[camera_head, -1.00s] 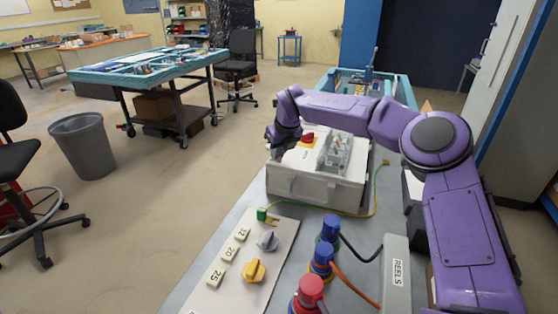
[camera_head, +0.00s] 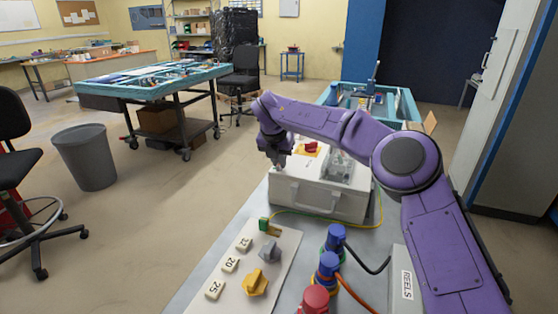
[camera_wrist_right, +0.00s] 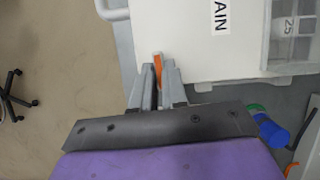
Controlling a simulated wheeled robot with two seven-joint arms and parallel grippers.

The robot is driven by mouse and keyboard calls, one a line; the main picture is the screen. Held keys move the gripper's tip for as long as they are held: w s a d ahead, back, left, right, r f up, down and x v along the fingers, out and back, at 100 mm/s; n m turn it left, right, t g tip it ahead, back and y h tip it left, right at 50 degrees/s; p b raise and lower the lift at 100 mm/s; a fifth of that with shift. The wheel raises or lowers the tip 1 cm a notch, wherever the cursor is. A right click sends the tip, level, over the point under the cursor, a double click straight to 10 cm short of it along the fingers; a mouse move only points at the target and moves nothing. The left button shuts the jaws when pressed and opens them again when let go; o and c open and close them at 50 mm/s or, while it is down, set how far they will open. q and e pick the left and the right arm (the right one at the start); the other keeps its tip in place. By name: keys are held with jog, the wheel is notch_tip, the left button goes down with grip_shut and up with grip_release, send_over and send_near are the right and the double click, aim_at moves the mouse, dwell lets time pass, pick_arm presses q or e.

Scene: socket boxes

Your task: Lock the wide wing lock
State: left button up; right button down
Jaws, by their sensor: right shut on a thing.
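A white box (camera_head: 318,198) with a front handle stands on the grey bench. My right gripper (camera_head: 277,165) is at its left edge, pointing down. In the right wrist view the gripper (camera_wrist_right: 157,80) is shut on a narrow orange piece (camera_wrist_right: 158,66) at the edge of the white box (camera_wrist_right: 195,45). The orange piece looks like the wing of the lock; the fingers hide most of it, so I cannot tell its turn. A red knob (camera_head: 311,147) on a yellow plate sits on top of the box. My left gripper is not in view.
A clear case (camera_head: 341,168) sits on the box's right side. In front are a panel (camera_head: 228,285) with a yellow knob (camera_head: 254,282) and a grey knob (camera_head: 269,250), plus blue plugs (camera_head: 330,264) and a red plug (camera_head: 315,298) with cables.

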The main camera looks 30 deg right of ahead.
jog(key=shift+f+m+g, duration=0.3)
jog(key=shift+m, duration=0.1)
jog(key=c, duration=1.2)
grip_release()
jog(key=shift+o, duration=0.2)
jog(key=shift+w+d, duration=0.1)
jog(key=v, duration=1)
jog(key=shift+r, duration=0.2)
